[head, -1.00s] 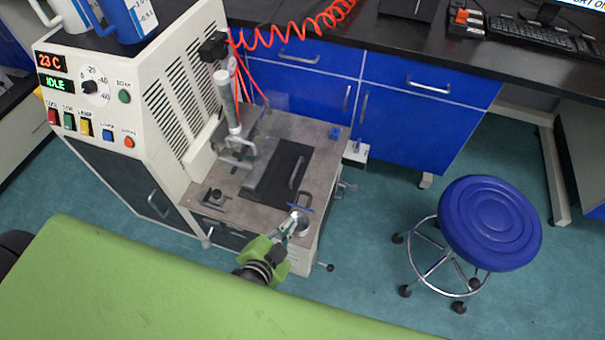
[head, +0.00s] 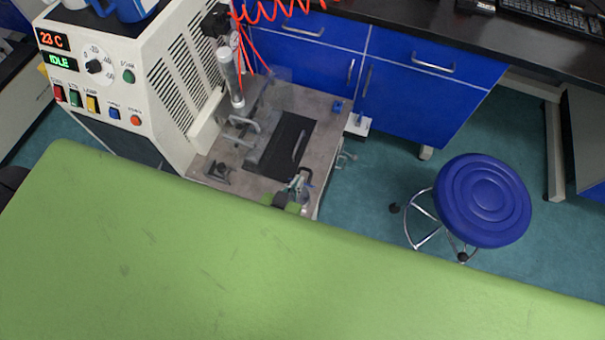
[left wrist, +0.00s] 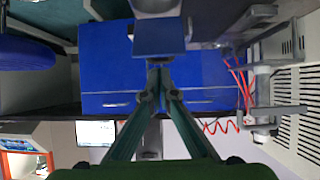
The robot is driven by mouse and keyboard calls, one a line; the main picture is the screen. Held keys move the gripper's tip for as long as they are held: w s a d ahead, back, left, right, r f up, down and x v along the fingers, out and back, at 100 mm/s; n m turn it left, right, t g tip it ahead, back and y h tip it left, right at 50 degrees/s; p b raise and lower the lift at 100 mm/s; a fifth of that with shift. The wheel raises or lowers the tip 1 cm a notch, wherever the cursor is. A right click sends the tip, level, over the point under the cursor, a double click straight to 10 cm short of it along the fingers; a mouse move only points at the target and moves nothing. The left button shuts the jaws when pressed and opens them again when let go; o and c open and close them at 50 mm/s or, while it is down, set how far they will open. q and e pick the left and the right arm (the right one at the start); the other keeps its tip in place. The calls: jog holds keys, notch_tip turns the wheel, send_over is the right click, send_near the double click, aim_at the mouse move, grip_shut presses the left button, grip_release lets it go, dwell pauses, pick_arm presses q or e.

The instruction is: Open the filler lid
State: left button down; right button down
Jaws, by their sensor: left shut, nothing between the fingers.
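The filler (head: 304,201) is a small silvery round fitting at the near right corner of the rheometer's grey deck (head: 228,187). A small blue plate, which looks like the filler lid (left wrist: 158,38), shows just beyond my left fingertips in the left wrist view, with a grey round part above it. My left gripper (head: 297,184) is at the filler, its fingers shut with nothing between them. Its fingertips (left wrist: 158,72) are close to the plate's edge; I cannot tell whether they touch. The lid's exact angle is unclear. Most of my left arm is hidden. My right gripper is not in view.
The white rheometer cabinet (head: 150,80) and an upright metal cylinder (head: 230,77) stand left of the filler. A black plate with a handle (head: 287,145) lies behind it. Blue drawers (head: 415,105) stand behind, and a blue stool (head: 485,200) is to the right.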

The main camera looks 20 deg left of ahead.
aim_at(306, 170)
pick_arm(q)
jog(key=shift+x, duration=2.4)
jog(key=shift+r, duration=0.2)
jog(key=w+g+p, duration=0.2)
jog(key=p, duration=0.4)
jog(key=shift+w+r+g+p, duration=0.1)
jog(key=shift+w+g+p, duration=0.1)
jog(key=shift+g+p, duration=0.2)
jog(key=shift+w+f, duration=0.4)
jog(key=shift+w, duration=0.05)
jog(key=shift+r, duration=0.15)
